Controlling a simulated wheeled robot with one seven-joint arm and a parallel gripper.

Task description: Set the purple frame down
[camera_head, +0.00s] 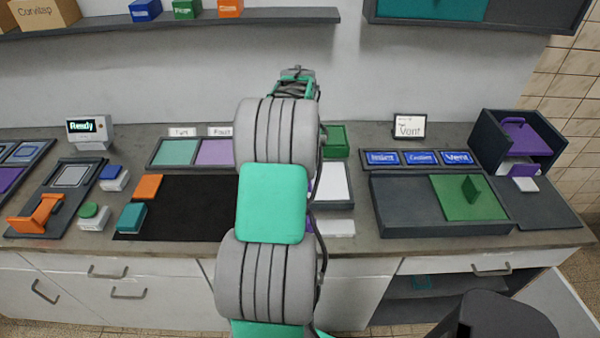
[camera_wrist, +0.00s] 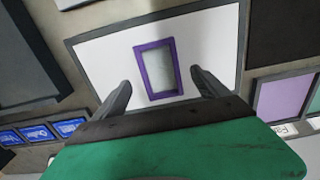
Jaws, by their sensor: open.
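The purple frame (camera_wrist: 141,72) is a small upright-looking rectangle in the wrist view, lying flat on a white panel (camera_wrist: 95,55) with a dark border. Pale panel shows through its opening. My gripper (camera_wrist: 160,78) is open, with one finger to each side of the frame and clear gaps between them. It holds nothing. In the head view my arm covers the frame and the gripper, and only the right part of the white panel (camera_head: 334,184) shows.
A black mat (camera_head: 190,215) lies left of my arm, with an orange block (camera_head: 148,187) on it. A grey tray with a green panel (camera_head: 470,198) stands to the right. A green box (camera_head: 335,140) stands behind the white panel. Blue label plates (camera_head: 418,157) lie at the back.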

